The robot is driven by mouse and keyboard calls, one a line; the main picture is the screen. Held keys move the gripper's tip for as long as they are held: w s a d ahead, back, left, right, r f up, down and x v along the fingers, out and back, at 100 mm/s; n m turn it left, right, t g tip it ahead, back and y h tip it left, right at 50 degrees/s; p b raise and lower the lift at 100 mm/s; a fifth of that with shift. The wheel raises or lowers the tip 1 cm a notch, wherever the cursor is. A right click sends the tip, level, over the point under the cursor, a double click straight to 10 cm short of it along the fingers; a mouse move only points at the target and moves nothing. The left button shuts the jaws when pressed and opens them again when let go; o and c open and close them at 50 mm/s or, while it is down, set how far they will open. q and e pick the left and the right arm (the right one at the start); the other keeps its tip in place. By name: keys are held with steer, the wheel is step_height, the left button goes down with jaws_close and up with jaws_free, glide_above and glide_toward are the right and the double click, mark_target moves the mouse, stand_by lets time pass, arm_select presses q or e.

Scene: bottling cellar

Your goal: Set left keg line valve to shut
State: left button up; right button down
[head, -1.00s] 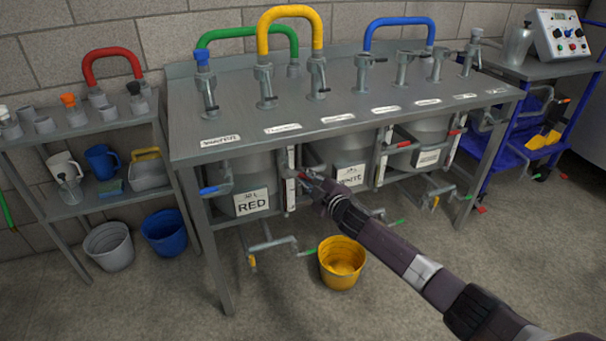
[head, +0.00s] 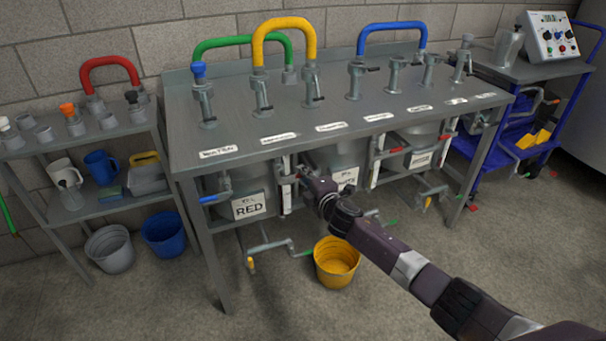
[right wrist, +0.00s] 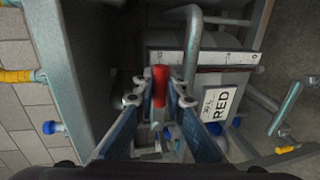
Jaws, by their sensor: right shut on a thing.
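The left keg (head: 230,186), labelled RED, stands under the left end of the steel bench. It also shows in the right wrist view, where its RED label (right wrist: 221,103) is turned on its side. A red valve handle (right wrist: 160,78) is beside this keg, upright in the right wrist view, between my fingertips. My right gripper (head: 306,178) reaches under the bench's front edge, just right of the keg; its fingers (right wrist: 159,101) are closed on the red handle. In the head view my gripper hides most of this handle, and whether the valve is open or shut is unclear. My left gripper is out of view.
The steel bench (head: 300,105) overhangs the kegs closely. A blue-handled valve (head: 210,199) sits at the keg's left. A yellow bucket (head: 337,262) stands below my arm. Pipes (head: 268,246) stick out low in front. The floor in front is otherwise clear.

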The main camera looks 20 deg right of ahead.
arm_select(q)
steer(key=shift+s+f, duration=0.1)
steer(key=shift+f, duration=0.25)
arm_select(e)
steer(key=shift+r, duration=0.15)
steer(key=c, duration=2)
jaws_free()
steer(key=shift+a, duration=0.1)
steer(key=shift+o, duration=0.2)
steer(key=shift+s, duration=0.1)
steer(key=shift+s, duration=0.3)
steer(key=s+r, duration=0.2)
steer(key=s, duration=0.9)
steer(key=shift+d, duration=0.2)
steer(key=shift+r, duration=0.1)
